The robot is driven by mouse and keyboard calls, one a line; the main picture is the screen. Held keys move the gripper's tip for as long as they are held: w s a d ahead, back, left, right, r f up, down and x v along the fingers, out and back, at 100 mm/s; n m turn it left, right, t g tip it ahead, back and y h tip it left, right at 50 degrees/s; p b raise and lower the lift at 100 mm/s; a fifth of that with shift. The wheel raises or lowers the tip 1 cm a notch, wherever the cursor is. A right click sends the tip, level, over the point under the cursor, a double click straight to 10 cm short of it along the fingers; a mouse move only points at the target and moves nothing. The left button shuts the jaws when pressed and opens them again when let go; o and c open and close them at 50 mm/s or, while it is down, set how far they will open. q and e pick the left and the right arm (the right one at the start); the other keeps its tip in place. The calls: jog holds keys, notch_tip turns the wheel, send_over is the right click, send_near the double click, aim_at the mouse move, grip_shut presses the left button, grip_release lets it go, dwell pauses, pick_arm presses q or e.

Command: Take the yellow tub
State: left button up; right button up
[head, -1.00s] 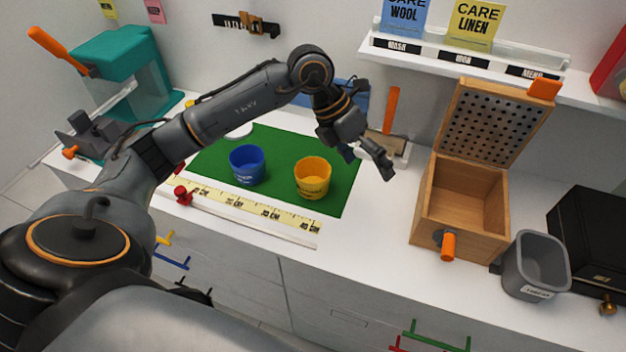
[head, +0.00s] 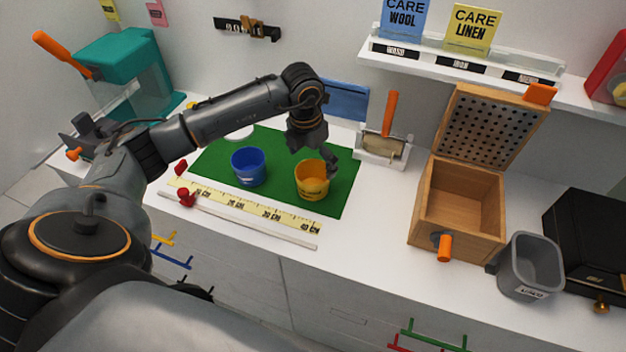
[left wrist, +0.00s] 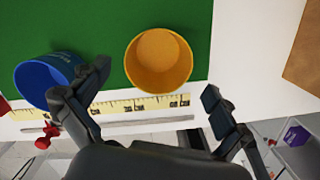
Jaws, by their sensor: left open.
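The yellow tub (head: 311,184) stands upright on the green mat (head: 342,203), right of the blue tub (head: 248,167). In the left wrist view the yellow tub (left wrist: 158,65) is seen from above, looks empty, and lies ahead of and between the open fingers. My left gripper (head: 318,160) is open and pointed down just behind and above the yellow tub; a finger overlaps its rear rim in the head view. I cannot tell whether it touches. In the left wrist view the gripper's left finger overlaps the blue tub (left wrist: 48,80). My right gripper is not in view.
A yellow measuring tape (head: 240,207) and a white rod lie along the mat's front. To the right stand an open wooden box (head: 460,205) and a grey bin (head: 530,265). A roller holder with an orange handle (head: 385,145) stands behind. Counter between mat and box is clear.

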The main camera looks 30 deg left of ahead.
aim_at(313, 173)
pick_arm(q)
notch_tip(313, 173, down, 4)
jog(key=shift+w+r+p, duration=0.15)
jog(key=shift+p, duration=0.6)
jog(key=shift+w+f, duration=0.1)
jog(key=shift+f, duration=0.35)
jog(key=c, duration=1)
